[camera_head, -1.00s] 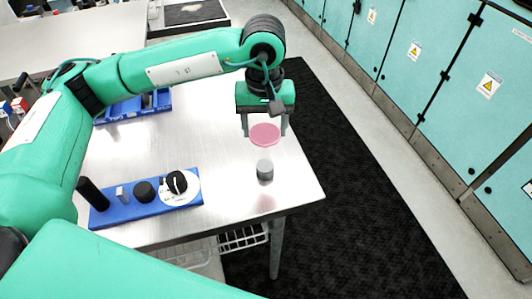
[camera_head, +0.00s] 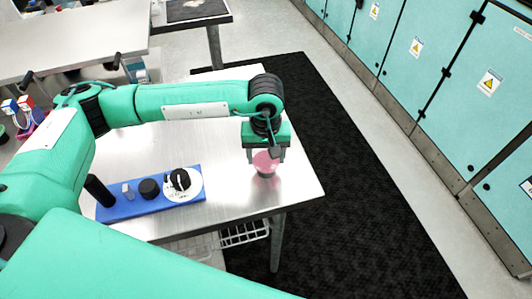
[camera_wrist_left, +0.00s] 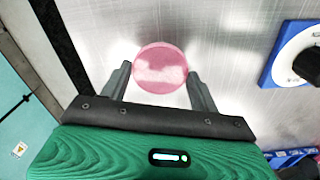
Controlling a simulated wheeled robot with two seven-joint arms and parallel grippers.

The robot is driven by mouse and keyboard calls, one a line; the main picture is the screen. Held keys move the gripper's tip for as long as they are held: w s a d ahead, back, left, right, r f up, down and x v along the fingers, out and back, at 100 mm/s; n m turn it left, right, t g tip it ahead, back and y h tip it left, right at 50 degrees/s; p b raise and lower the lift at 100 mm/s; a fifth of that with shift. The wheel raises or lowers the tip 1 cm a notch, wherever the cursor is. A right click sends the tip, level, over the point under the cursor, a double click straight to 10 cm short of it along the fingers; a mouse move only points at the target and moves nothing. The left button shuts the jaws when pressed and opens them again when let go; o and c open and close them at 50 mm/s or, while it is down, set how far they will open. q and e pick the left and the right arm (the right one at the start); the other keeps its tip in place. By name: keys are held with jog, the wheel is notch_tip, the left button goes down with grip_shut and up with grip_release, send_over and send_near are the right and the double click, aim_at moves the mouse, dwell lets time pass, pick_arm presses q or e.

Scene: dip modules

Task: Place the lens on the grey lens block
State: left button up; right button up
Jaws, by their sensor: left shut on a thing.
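The lens is a round, pink, see-through disc (camera_head: 265,160). My left gripper (camera_head: 265,154) is shut on it, with one finger on each side. The wrist view shows the lens (camera_wrist_left: 160,62) between the two fingertips (camera_wrist_left: 158,82). The grey lens block (camera_head: 266,175) is a short cylinder on the table, directly under the lens in the head view and mostly hidden by it. I cannot tell whether lens and block touch. My right gripper is not in view.
A blue module board (camera_head: 150,208) with black knobs, a black post and a white dial lies on the metal table (camera_head: 225,195), left of the block. The table's right edge is close to the block. A black mat (camera_head: 350,200) covers the floor beyond.

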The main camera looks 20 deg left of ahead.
aim_at(266, 160)
pick_arm(q)
jog(key=shift+f, duration=0.15)
jog(key=o, duration=0.9)
jog(key=shift+o, duration=0.2)
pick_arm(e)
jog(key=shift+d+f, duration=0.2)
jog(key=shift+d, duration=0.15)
pick_arm(q)
jog(key=shift+r, duration=0.25)
jog(key=shift+w+r, duration=0.1)
jog(key=shift+r, duration=0.3)
notch_tip(266, 160, up, 11)
jog(key=b, duration=0.3)
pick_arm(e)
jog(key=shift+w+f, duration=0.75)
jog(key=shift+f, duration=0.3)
